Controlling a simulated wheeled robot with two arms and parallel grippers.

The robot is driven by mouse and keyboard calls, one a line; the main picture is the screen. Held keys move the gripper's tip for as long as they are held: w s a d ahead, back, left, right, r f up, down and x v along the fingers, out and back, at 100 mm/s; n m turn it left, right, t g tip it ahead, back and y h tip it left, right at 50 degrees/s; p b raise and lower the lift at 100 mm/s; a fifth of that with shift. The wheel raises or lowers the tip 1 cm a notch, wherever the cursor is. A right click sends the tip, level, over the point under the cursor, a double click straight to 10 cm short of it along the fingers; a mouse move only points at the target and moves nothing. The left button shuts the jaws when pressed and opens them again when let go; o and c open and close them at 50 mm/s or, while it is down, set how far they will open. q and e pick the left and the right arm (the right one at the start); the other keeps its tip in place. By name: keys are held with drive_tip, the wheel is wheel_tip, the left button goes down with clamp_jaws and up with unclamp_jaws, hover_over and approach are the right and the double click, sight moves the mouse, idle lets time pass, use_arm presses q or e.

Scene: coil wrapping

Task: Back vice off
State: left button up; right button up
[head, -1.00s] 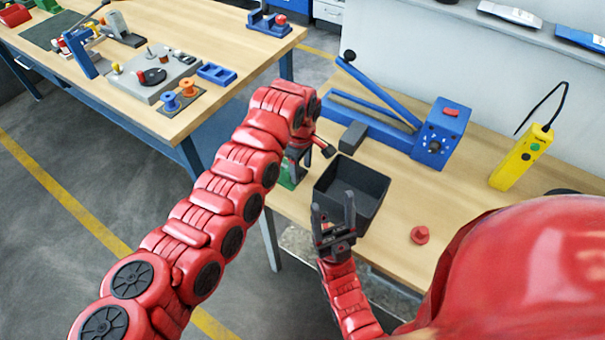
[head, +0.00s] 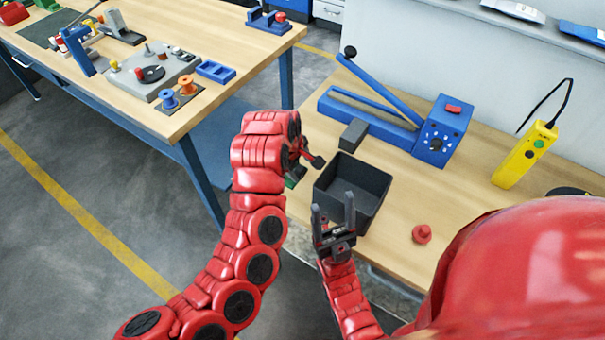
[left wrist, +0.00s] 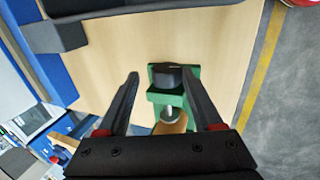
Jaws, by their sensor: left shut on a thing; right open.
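A small green vice (left wrist: 186,83) stands at the bench edge in the left wrist view, with a dark block (left wrist: 167,76) at its jaws, a metal screw (left wrist: 169,112) and a tan part below. A little of its green shows in the head view (head: 292,181), mostly hidden by my left arm. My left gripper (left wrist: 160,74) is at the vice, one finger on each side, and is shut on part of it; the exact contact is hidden. My right gripper (head: 334,208) is open and empty, in front of the black bin.
The black bin (head: 376,182) stands close beside my left gripper. Behind it is a blue device (head: 442,130) with a long lever. A red knob (head: 422,234) and a yellow pendant (head: 524,155) are to the right. Another bench (head: 225,45) stands at the upper left.

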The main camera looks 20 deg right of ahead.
use_arm(q)
drive_tip(key=shift+s+f+t+h+b, duration=0.15)
drive_tip(key=shift+f+t+h+b, duration=0.15)
drive_tip(key=shift+t+h+b, duration=0.45)
drive_tip(key=shift+d+r, duration=0.1)
drive_tip(key=shift+r, duration=0.2)
drive_tip(key=shift+c, duration=0.3)
drive_tip(key=shift+f+h+b, duration=0.15)
drive_tip(key=shift+h+b, duration=0.2)
drive_tip(key=shift+b, duration=0.05)
drive_tip(key=shift+r+t, duration=0.2)
drive_tip(key=shift+t, duration=0.05)
drive_tip(key=shift+a+h, duration=0.3)
drive_tip(key=shift+h, duration=0.1)
drive_tip(key=shift+c, duration=0.3)
drive_tip(key=shift+o, duration=0.2)
